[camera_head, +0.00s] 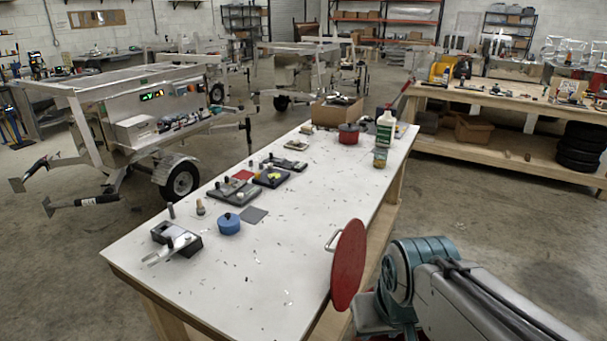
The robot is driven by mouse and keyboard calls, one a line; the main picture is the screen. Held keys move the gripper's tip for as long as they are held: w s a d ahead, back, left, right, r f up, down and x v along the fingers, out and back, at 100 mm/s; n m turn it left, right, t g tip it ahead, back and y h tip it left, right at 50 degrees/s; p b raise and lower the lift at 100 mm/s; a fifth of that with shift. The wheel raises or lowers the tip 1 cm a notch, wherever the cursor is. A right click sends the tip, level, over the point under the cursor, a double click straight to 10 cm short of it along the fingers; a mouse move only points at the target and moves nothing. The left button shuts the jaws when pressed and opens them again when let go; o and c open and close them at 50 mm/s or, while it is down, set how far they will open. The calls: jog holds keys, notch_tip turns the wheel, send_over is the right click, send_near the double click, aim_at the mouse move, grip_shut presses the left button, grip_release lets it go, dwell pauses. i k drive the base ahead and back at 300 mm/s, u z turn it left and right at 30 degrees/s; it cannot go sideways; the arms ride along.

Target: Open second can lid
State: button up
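A blue can (229,226) with a dark-knobbed lid stands upright on the near half of the white table. A red can (348,136), also with a dark-knobbed lid, stands at the far end. Both lids appear seated on their cans. My arm shows at lower right, off the table's right edge. My gripper cannot be made out. A large red disc (348,266) with a pale metal handle stands on edge in front of the arm; I cannot tell what it is or whether it is held.
The white table (262,285) is bare at its near end. A black-and-grey device (176,239), flat trays (233,190), a white bottle (385,130), a small jar (380,158) and a cardboard box (336,111) stand on it. A wooden workbench (510,105) is at right, a trailer (150,105) at left.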

aim_at(348, 263)
jog(key=u, duration=1.3)
jog(key=i, duration=0.6)
jog(key=z, duration=0.3)
